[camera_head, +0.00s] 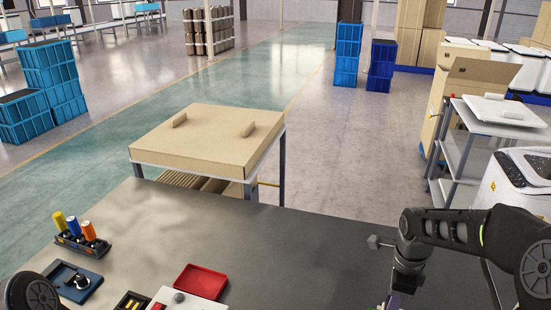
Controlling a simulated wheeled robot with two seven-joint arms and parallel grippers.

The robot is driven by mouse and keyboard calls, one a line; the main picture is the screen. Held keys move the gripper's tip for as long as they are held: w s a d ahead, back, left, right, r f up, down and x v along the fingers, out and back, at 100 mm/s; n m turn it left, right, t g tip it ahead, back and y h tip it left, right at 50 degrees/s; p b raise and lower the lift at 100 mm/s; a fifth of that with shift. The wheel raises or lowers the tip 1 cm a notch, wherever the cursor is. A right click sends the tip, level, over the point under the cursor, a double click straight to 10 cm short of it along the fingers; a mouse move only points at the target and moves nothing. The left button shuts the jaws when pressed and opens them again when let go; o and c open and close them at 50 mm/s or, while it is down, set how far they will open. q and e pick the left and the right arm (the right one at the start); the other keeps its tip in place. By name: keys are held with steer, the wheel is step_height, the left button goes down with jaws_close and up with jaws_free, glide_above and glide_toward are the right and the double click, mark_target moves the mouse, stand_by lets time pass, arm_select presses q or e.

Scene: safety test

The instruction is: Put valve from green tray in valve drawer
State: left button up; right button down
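No green tray and no drawer can be made out. A blue tray (62,273) lies on the grey table at lower left, with a small dark and silvery part (82,282) in it; I cannot tell whether this is a valve. An empty-looking red tray (202,281) lies at the lower middle. My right arm comes in from the right and bends down over the table's right part. Its gripper is at the bottom edge, mostly cut off, so its opening is hidden. Only a rounded link of my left arm shows at the lower left corner; its gripper is out of view.
A rack (83,243) with yellow, blue and orange pieces stands at the table's left. A white box with a grey knob (179,297) is beside the red tray. The table's (300,255) middle is clear. A cardboard-topped stand (208,138) is beyond its far edge.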

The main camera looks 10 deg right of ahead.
steer(key=shift+n, duration=0.3)
steer(key=n, duration=0.2)
steer(key=shift+s+r+n, duration=0.1)
steer(key=shift+n, duration=0.2)
steer(key=shift+d+r+n, duration=0.1)
steer(key=shift+r+n, duration=0.1)
steer(key=shift+n, duration=0.8)
steer(key=n, duration=0.1)
steer(key=w+n, duration=0.1)
steer(key=shift+r+n, duration=0.15)
steer(key=shift+n, duration=0.15)
arm_select(q)
steer(key=shift+s+a+f+b, duration=0.1)
steer(key=shift+s+f+b, duration=0.1)
steer(key=shift+f+b, duration=0.5)
arm_select(e)
steer(key=w+a+n, duration=0.5)
steer(key=a+n, duration=0.3)
steer(key=a, duration=0.1)
steer(key=w+a+r+n, duration=0.1)
steer(key=w+a+n, duration=0.3)
steer(key=a+n, duration=0.4)
steer(key=shift+w+a+n, duration=0.35)
steer(key=shift+a+n, duration=0.05)
steer(key=shift+a, duration=0.45)
steer(key=shift+r, duration=0.1)
